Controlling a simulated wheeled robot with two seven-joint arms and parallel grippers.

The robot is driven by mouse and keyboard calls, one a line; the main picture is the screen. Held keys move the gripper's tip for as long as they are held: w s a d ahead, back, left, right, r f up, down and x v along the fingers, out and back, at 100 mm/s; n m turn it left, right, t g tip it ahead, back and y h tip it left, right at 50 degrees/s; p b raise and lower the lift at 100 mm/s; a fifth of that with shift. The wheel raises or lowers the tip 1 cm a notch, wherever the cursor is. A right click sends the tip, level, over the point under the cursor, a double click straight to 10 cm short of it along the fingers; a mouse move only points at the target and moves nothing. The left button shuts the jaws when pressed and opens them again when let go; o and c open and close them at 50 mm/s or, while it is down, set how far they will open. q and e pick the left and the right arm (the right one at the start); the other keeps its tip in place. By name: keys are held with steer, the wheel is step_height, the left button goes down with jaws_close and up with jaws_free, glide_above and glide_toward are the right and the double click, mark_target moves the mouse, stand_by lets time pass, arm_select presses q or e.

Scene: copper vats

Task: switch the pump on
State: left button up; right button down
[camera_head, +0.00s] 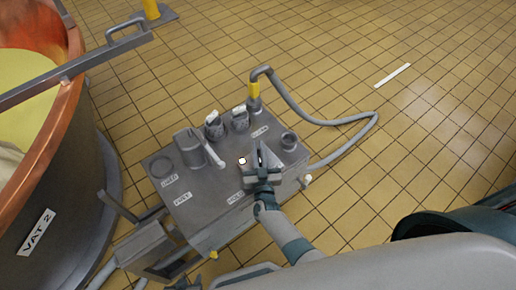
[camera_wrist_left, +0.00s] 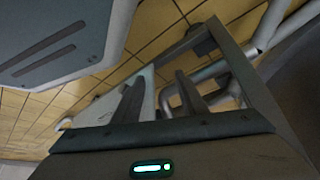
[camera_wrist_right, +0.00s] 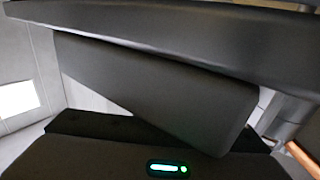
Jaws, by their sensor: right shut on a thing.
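A grey steel cart (camera_head: 215,195) stands on the tiled floor in the head view, with labels, cylindrical parts and a hose on its top. My right gripper (camera_head: 262,158) reaches down onto the cart top near its front right. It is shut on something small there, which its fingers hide. A small white spot (camera_head: 242,161) shows just left of it. In the right wrist view, dark fingers fill most of the picture. I cannot make out a switch or its position. My left gripper (camera_wrist_left: 158,95) shows in the left wrist view with its fingers apart and nothing between them.
A copper vat (camera_head: 70,110) marked VAT 2 stands at the left with a grey bar across it. A grey hose (camera_head: 325,122) loops out from the cart's right side onto the floor. A white strip (camera_head: 392,75) lies on open floor at upper right.

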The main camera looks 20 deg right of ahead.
mark_target(260, 165)
steer(key=c, duration=1.8)
jaws_free()
steer(key=shift+c, duration=0.2)
arm_select(q)
steer(key=shift+r, duration=0.1)
